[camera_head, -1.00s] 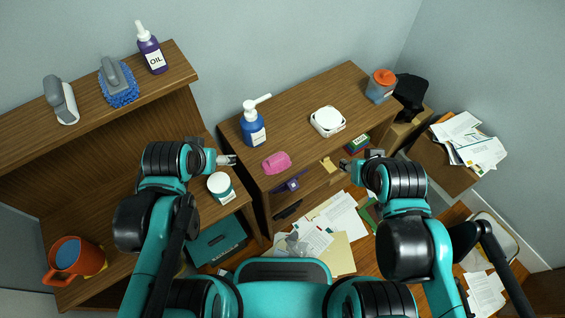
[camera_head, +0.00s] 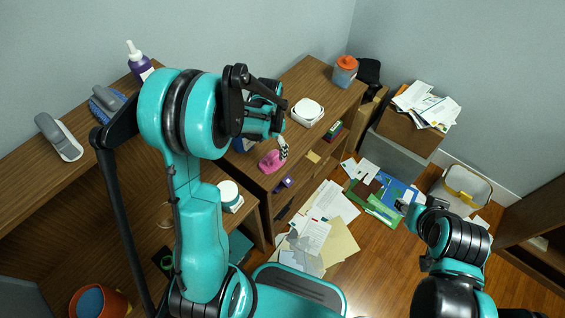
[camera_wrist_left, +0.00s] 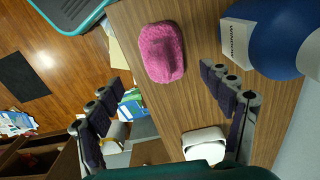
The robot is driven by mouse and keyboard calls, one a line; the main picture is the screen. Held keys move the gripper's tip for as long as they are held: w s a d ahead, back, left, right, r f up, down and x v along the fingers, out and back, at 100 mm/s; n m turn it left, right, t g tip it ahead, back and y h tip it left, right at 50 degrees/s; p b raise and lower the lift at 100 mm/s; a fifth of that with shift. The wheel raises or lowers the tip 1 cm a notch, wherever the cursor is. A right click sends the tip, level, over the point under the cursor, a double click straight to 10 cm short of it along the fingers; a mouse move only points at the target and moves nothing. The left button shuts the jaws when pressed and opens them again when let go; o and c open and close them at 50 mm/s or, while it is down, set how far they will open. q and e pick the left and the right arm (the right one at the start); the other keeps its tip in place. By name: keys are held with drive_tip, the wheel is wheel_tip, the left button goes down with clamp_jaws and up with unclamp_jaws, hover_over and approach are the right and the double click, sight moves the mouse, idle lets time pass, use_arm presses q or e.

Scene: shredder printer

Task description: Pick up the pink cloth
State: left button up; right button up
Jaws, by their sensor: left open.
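The pink cloth (camera_head: 268,162) lies on the wooden cabinet top near its front edge. In the left wrist view the cloth (camera_wrist_left: 162,52) is a fuzzy, rounded bundle on the wood, just ahead of the space between my fingers. My left gripper (camera_head: 283,149) is over the cabinet beside the cloth, partly hidden by its own arm in the head view. In the left wrist view the left gripper (camera_wrist_left: 162,77) is open, with its fingers wide apart and nothing between them. My right gripper (camera_head: 406,207) is at the right above the floor, too small to read.
A blue bottle (camera_wrist_left: 272,38) stands close to my left gripper's right finger. Papers (camera_head: 325,222) litter the floor. A teal-banded jar (camera_head: 229,195) stands on the lower shelf.

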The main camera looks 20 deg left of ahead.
sight(272, 156)
use_arm(q)
wheel_tip(272, 156, down, 2)
drive_tip(key=shift+w+f+b, duration=0.1)
drive_tip(key=shift+f+b, duration=0.05)
drive_tip(key=shift+b, duration=0.25)
wheel_tip(272, 156, down, 6)
drive_tip(key=shift+w+a+r+b, duration=0.15)
drive_tip(key=shift+r+b, duration=0.1)
drive_tip(key=shift+b, duration=1)
drive_tip(key=shift+r, duration=0.1)
drive_tip(key=c, duration=1.2)
